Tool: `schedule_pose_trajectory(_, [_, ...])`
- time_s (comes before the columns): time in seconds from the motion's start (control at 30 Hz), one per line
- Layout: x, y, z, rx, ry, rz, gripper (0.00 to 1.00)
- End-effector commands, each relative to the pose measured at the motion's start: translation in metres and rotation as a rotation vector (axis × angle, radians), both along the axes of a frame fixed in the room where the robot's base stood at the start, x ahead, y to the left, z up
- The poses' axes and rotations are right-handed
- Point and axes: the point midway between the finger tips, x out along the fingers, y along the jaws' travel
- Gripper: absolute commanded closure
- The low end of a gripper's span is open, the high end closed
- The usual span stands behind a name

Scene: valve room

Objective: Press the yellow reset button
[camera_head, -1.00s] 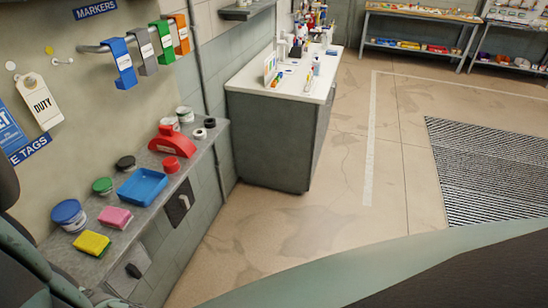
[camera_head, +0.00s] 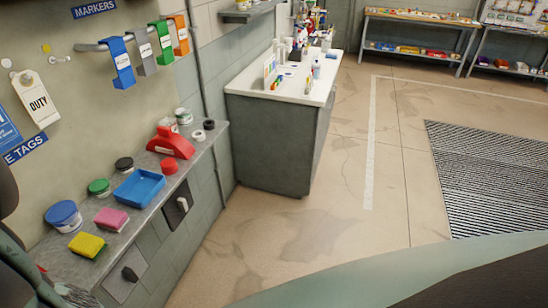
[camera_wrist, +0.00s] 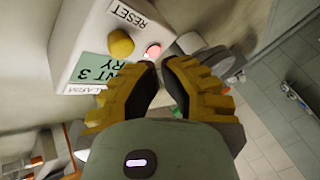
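The yellow reset button (camera_wrist: 120,43) is a round knob on a pale box (camera_wrist: 88,38) in the wrist view. A "RESET" label (camera_wrist: 128,12) is beside it, and a lit red lamp (camera_wrist: 152,51) is on its other side. My gripper (camera_wrist: 160,66) has two yellow-and-black fingers with a narrow gap between them. It holds nothing. The fingertips appear just below the lamp, to the lower right of the button; I cannot tell their distance from the box. The button does not show in the head view.
A wall shelf (camera_head: 140,218) carries jars, sponges, a blue tray (camera_head: 140,186) and a red tape dispenser (camera_head: 171,143). A white-topped cabinet (camera_head: 268,144) stands beyond it. The floor (camera_head: 300,235) to the right is clear, with a striped mat (camera_head: 495,175).

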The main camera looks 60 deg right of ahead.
Motion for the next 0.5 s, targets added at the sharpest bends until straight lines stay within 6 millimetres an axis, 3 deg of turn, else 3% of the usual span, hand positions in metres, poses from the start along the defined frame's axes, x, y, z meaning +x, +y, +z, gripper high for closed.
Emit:
schedule_pose_trajectory(0.37, [0.0037, 0.0018, 0.0004, 0.0, 0.0, 0.002, 1.0])
schedule_pose_trajectory(0.4, [0.0036, 0.0018, 0.0003, 0.0, 0.0, 0.001, 0.92])
schedule_pose_trajectory(0.5, [0.0036, 0.0017, 0.0003, 0.0, 0.0, 0.001, 1.0])
